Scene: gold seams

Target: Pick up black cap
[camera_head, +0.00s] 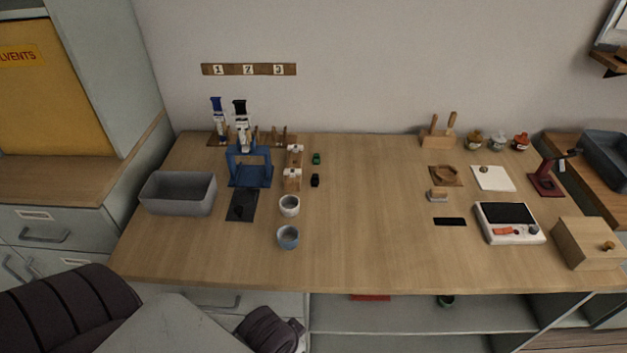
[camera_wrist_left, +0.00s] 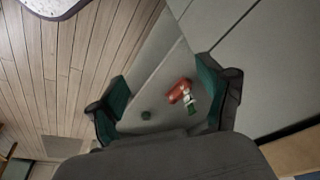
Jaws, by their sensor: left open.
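A small black cap (camera_head: 315,180) stands on the wooden table (camera_head: 370,235), right of the small wooden blocks and in front of a similar green cap (camera_head: 316,158). My left gripper (camera_wrist_left: 162,92) shows in the left wrist view with its two green-padded fingers apart and nothing held between them. Beyond the fingers are a red item (camera_wrist_left: 179,90) and a small green item (camera_wrist_left: 146,115) on a grey surface; the black cap is not visible there. In the head view, my dark arm parts are at the lower left, below the table's front edge. My right gripper is not in view.
Left of the cap are a blue stand (camera_head: 250,178), a grey bin (camera_head: 178,194) and a dark mat (camera_head: 243,196). Two cups, one white (camera_head: 289,205) and one blue-grey (camera_head: 288,237), stand nearer the front. The table's middle, right of the cap, is clear. A scale (camera_head: 507,223) stands farther right.

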